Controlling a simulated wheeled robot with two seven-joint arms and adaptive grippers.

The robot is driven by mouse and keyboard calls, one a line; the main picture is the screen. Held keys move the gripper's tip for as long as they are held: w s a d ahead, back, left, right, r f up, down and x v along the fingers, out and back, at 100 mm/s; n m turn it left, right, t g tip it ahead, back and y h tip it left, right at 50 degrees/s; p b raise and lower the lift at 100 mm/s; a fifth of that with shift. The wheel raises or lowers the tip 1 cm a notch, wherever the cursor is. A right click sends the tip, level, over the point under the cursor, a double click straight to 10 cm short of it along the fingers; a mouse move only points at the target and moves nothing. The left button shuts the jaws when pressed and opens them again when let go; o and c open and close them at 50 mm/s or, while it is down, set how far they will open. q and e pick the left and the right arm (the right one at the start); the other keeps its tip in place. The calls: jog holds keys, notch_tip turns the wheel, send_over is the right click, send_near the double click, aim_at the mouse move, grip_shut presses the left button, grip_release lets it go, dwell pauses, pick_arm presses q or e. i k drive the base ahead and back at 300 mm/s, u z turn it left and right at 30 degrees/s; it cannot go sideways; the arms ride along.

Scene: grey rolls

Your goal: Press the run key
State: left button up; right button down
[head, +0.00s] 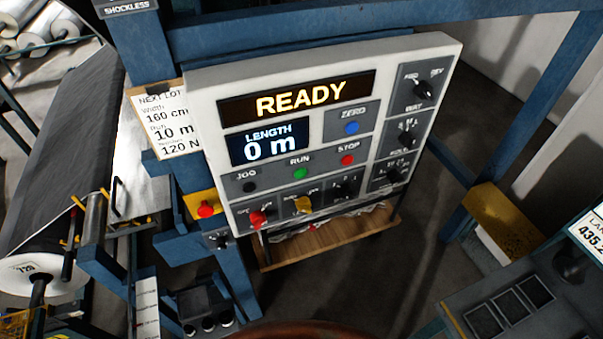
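A white control panel (405,61) stands tilted in the middle of the head view. Its display reads READY (313,98) in yellow, and a smaller screen (269,142) reads LENGTH 0 m. The green RUN key (300,173) sits below the screens, between the black JOG key (249,187) and the red STOP key (347,160). A blue ZERO key (351,128) is above STOP. Nothing covers the RUN key. Neither of my grippers is in view.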

aim_at(300, 172)
jog(key=z, duration=1.6)
jog(key=k, duration=0.65)
jog(key=u, duration=1.6)
